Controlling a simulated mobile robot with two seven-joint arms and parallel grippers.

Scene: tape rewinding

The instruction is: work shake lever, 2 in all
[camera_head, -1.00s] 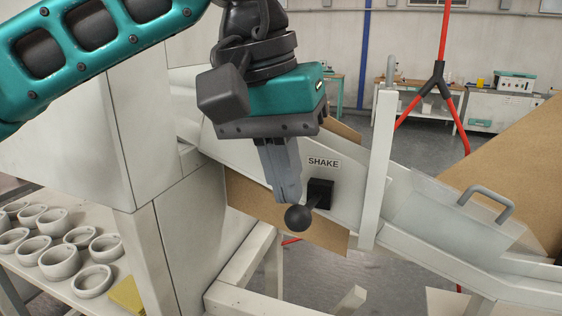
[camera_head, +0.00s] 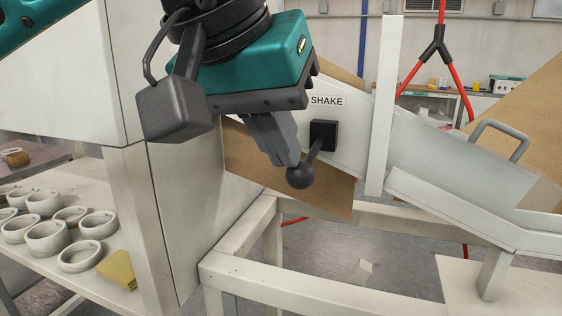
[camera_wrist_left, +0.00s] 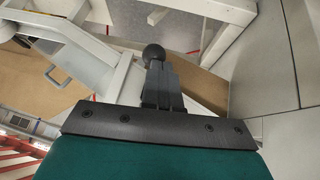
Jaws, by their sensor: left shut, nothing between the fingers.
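The shake lever is a black arm with a round black knob (camera_head: 300,176), hanging down and slightly left from a black square mount (camera_head: 323,135) under the SHAKE label (camera_head: 327,101) on the pale chute panel. My left gripper (camera_head: 290,162) is shut and empty. Its grey fingers slant down to the right, and their tips are at the knob's upper left side. In the left wrist view, the knob (camera_wrist_left: 153,53) shows just beyond the shut fingertips (camera_wrist_left: 158,66). I cannot tell whether they touch. My right gripper is not in view.
A white upright post (camera_head: 385,110) stands right of the lever. A clear chute cover with a grey handle (camera_head: 498,138) is further right. A white frame (camera_head: 300,285) runs below. Several white rings (camera_head: 47,237) and a yellow block (camera_head: 117,270) lie on the left table.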

